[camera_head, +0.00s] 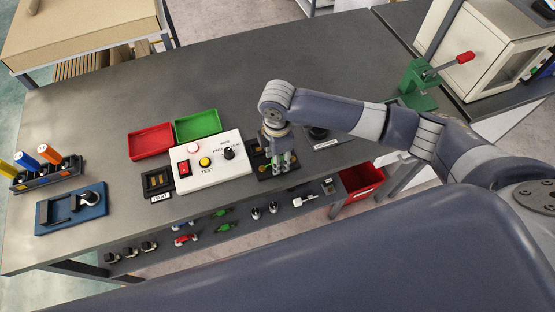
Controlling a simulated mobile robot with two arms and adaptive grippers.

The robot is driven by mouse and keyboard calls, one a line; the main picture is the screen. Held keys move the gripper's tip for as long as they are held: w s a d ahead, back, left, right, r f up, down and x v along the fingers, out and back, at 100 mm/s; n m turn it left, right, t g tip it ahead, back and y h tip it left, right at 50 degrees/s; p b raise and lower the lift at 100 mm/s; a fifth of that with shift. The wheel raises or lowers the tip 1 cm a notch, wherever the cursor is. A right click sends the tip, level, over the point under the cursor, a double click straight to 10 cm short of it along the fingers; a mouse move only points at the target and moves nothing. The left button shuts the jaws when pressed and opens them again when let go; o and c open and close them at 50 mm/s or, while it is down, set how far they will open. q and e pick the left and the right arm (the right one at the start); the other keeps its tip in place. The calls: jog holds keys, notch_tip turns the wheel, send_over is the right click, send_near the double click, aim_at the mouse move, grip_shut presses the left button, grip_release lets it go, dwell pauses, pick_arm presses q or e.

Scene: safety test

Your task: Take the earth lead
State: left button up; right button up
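My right gripper (281,163) points down over a dark block (262,170) to the right of the white test box (210,160). Small green parts show around its fingertips; I cannot tell whether they belong to the gripper or to a lead, nor whether the fingers are open. No lead is clearly marked as earth. Two small green pieces, an upper one (222,212) and a lower one (223,227), lie on the low front shelf (165,250) beside blue and red ones. My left gripper is out of view.
A red tray (151,141) and a green tray (197,125) stand behind the test box. A blue fixture (72,213) and a tool rack (48,176) are at left. A red bin (361,184) hangs at the front right. The table's back middle is clear.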

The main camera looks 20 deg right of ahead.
grip_shut()
jog(key=shift+r, duration=0.1)
